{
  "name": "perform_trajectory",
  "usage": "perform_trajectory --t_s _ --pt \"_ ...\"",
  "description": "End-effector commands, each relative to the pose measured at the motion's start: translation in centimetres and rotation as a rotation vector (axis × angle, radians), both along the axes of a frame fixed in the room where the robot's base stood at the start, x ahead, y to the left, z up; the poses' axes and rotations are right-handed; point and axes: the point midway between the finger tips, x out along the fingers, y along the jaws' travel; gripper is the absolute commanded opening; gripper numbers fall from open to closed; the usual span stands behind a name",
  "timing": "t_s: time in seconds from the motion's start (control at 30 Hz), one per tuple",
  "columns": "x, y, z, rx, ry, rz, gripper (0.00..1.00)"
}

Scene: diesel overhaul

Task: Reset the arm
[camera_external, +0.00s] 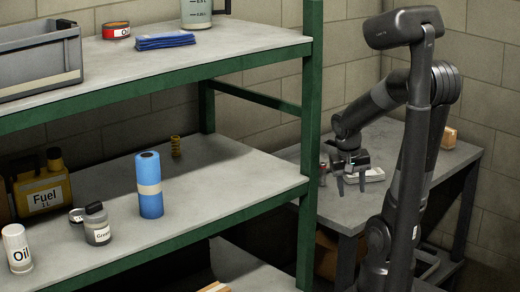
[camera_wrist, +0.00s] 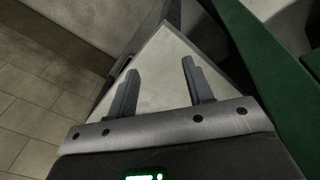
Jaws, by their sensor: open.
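My gripper (camera_external: 352,186) hangs low over the grey table (camera_external: 405,196) at the right in the external view, near its left end. In the wrist view my gripper (camera_wrist: 158,66) has its two fingers well apart with nothing between them. A bare pale corner of a flat surface (camera_wrist: 165,65) shows behind the fingers. My arm folds down toward the table. The exact height of the fingertips above the table is hard to tell.
A green-framed shelf (camera_external: 310,150) stands left of the arm, its post close by. It holds a blue roll (camera_external: 149,186), a fuel can (camera_external: 42,190) and bottles. On the table are a pale item (camera_external: 374,174) beside my gripper and a brown block (camera_external: 449,137).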

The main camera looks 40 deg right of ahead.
Motion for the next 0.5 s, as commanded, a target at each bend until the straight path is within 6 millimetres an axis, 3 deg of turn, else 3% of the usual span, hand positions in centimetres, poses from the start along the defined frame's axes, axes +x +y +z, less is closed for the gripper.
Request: perform_trajectory --t_s 0.3,0.5 --pt "0.7 8.4 7.5 0.029 -0.26 0.415 0.47" --pt "-0.3 11.9 10.5 0.026 -0.37 0.606 0.47"
